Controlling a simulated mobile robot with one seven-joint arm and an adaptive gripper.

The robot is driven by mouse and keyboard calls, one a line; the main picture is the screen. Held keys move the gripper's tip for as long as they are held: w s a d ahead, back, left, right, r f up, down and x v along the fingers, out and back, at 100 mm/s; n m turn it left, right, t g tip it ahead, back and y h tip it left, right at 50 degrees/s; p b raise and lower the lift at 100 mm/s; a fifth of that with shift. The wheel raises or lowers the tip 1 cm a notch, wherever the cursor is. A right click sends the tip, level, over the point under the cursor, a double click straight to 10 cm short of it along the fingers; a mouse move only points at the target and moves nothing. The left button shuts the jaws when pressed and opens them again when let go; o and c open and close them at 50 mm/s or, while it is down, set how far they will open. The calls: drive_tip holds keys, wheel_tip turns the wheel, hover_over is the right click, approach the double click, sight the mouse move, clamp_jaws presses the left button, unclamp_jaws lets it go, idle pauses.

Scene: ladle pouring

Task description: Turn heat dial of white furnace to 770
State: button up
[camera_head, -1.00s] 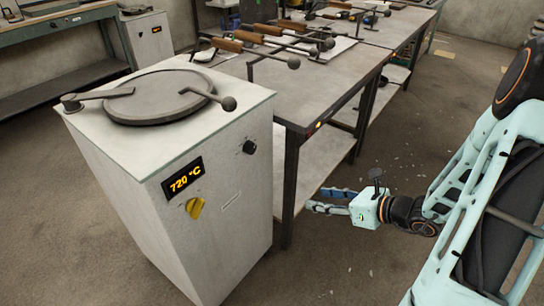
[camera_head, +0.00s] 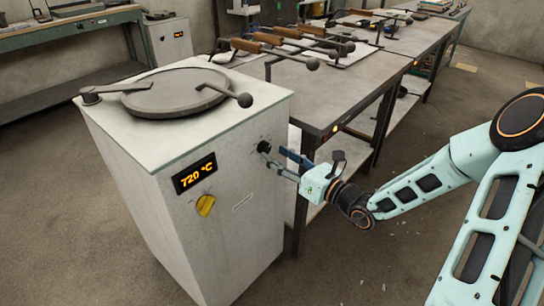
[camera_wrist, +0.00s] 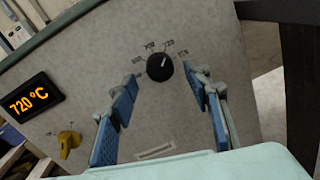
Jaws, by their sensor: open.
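The white furnace (camera_head: 235,215) stands at the left, with a lid on top and a display (camera_head: 195,173) reading 720 °C. Its black heat dial (camera_head: 264,147) is on the front panel's upper right. In the wrist view the dial (camera_wrist: 160,67) has number marks around its upper side, and its white pointer line tilts up and right toward the 720 mark. My gripper (camera_head: 273,159) is open and empty in front of the dial. In the wrist view the blue-padded fingers (camera_wrist: 161,84) stand left and right of the dial, apart from it.
A yellow knob (camera_head: 205,205) sits below the display. A metal table (camera_head: 320,95) with several wooden-handled tools stands just right of and behind the furnace, close to my gripper. The floor in front is clear.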

sight(265, 148)
drive_tip(key=shift+x, duration=1.25)
drive_tip(key=c, duration=1.2)
